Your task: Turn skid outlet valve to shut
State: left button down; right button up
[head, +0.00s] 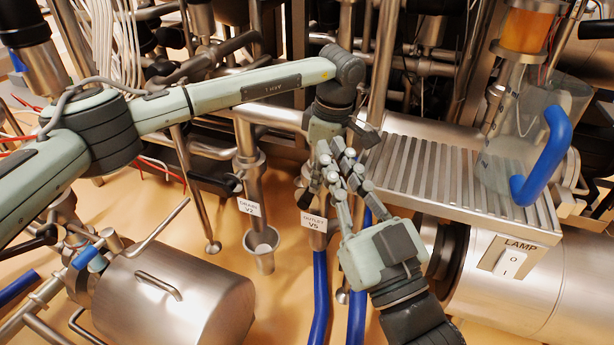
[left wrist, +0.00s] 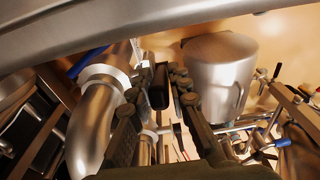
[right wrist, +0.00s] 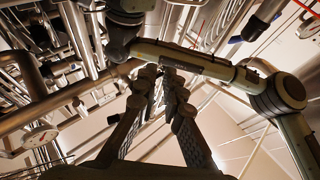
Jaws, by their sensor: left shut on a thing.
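The outlet valve, labelled OUTLET V5 (head: 313,222), stands on an upright pipe at the middle of the head view. Its black handle (head: 303,198) shows beside the label. My left gripper (head: 314,182) reaches down to it from above and is shut on the handle. In the left wrist view the black handle (left wrist: 159,87) sits between the two fingers. My right gripper (head: 338,160) comes up from below, close beside the left one. A narrow gap shows between its fingers in the right wrist view (right wrist: 160,80), and they hold nothing visible. The handle's exact angle is partly hidden by the fingers.
The drain valve label, DRAIN V2 (head: 249,207), is to the left, above a small cup (head: 262,250). A ribbed platform (head: 440,170) and a lamp switch (head: 510,263) are at the right. A steel vessel (head: 175,295) stands at lower left. Blue hoses (head: 320,300) run below the valve.

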jog(key=w+a+f+n+g, duration=0.2)
jog(key=w+a+f, duration=0.1)
jog(key=a+f, duration=0.2)
jog(key=w+a+f+n+g, duration=0.2)
jog(key=w+a+f, duration=0.2)
jog(key=a+f, duration=0.1)
jog(key=w+a+f+n+g+y, duration=0.1)
jog(key=w+a+f+n+g, duration=0.1)
jog(key=a+f, duration=0.4)
jog(key=shift+w+a+g, duration=0.5)
jog(key=shift+w+a, duration=0.2)
grip_shut()
jog(key=w+a+f+n+g+h, duration=0.1)
jog(key=w+f+n+h, duration=0.2)
jog(key=w+f+h, duration=0.35)
jog(key=w+d+r+m+t+h, duration=0.2)
jog(key=w+d+r+m+h, duration=0.15)
jog(key=d+r+h, duration=0.4)
jog(key=s+a+r+m+g+h, duration=0.1)
jog(key=s+a+r+m+h, duration=0.15)
jog(key=s+h, duration=0.65)
jog(key=w+d+f+y, duration=0.2)
jog(key=w+d+y, duration=0.1)
jog(key=d, duration=0.5)
jog(key=shift+d+f+m, duration=0.2)
jog(key=shift+f+m, duration=0.15)
jog(key=shift+m, duration=0.05)
jog(key=shift+w, duration=0.1)
